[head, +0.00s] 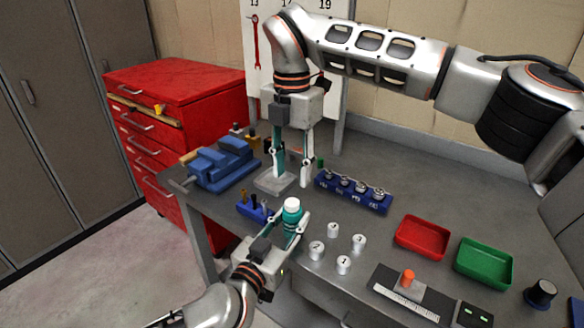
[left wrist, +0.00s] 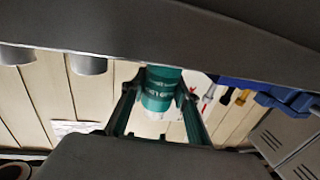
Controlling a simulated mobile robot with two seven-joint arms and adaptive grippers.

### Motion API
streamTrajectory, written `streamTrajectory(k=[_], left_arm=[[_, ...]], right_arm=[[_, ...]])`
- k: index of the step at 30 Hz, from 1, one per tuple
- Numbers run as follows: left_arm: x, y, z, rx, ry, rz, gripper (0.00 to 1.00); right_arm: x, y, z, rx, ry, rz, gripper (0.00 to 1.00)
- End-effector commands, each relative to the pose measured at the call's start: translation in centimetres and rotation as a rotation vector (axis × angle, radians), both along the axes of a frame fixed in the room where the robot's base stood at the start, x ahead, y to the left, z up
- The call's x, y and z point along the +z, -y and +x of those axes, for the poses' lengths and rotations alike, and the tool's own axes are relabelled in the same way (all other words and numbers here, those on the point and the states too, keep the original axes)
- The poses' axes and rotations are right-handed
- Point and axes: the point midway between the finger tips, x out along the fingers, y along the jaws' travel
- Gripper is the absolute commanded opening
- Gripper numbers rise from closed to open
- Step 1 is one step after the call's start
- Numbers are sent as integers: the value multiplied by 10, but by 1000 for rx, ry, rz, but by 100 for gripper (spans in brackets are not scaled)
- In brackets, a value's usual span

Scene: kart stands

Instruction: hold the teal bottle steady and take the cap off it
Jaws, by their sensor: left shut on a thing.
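The teal bottle (head: 291,222) stands upright near the front edge of the grey workbench, with its white cap (head: 292,204) on top. My left gripper (head: 287,228) comes from the front and is shut on the bottle's body below the cap. In the left wrist view the bottle (left wrist: 162,88) shows between the two fingers of that gripper (left wrist: 158,92). My right gripper (head: 290,180) points down behind the bottle, apart from it and from the cap. Its fingers are spread with nothing visible between them.
Several numbered white cylinders (head: 317,250) stand right of the bottle. A blue rack (head: 352,194) with metal pieces is behind them. Red (head: 421,237) and green (head: 484,262) trays lie further right. A small blue holder (head: 254,211) and a blue vise (head: 222,165) are left.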

Motion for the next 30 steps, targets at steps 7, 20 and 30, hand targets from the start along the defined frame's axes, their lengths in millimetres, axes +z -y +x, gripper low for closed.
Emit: streamTrajectory(k=[7,20,30], left_arm=[[-1,0,0,0,-1,0,0],[-1,0,0,0,-2,1,0],[-1,0,0,0,-2,1,0]], right_arm=[[0,0,0,-459,0,0,35],[0,0,0,-1251,0,0,35],[0,0,0,-1600,-1,-1,35]])
